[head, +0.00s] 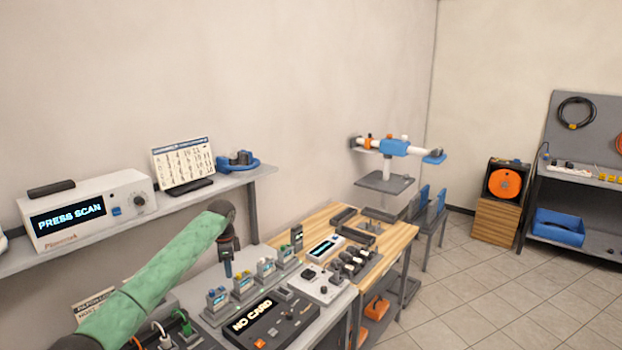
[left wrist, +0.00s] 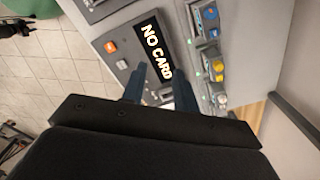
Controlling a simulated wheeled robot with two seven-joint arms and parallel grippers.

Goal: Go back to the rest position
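My left arm comes in from the lower left in a green sleeve. My left gripper (head: 228,269) points down above the bench, near a row of small modules with coloured tops (head: 243,284). In the left wrist view its two fingers (left wrist: 160,90) stand apart with nothing seen between them, so it is open. Behind them is the dark card reader (head: 272,318), whose display reads "NO CARD"; it also shows in the left wrist view (left wrist: 152,50).
A shelf (head: 262,174) on the wall holds a white scanner (head: 88,212) reading "PRESS SCAN", a calendar (head: 182,164) and a blue holder (head: 238,163). A wooden-topped table (head: 395,238) adjoins the bench. The tiled floor (head: 500,290) at right is clear.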

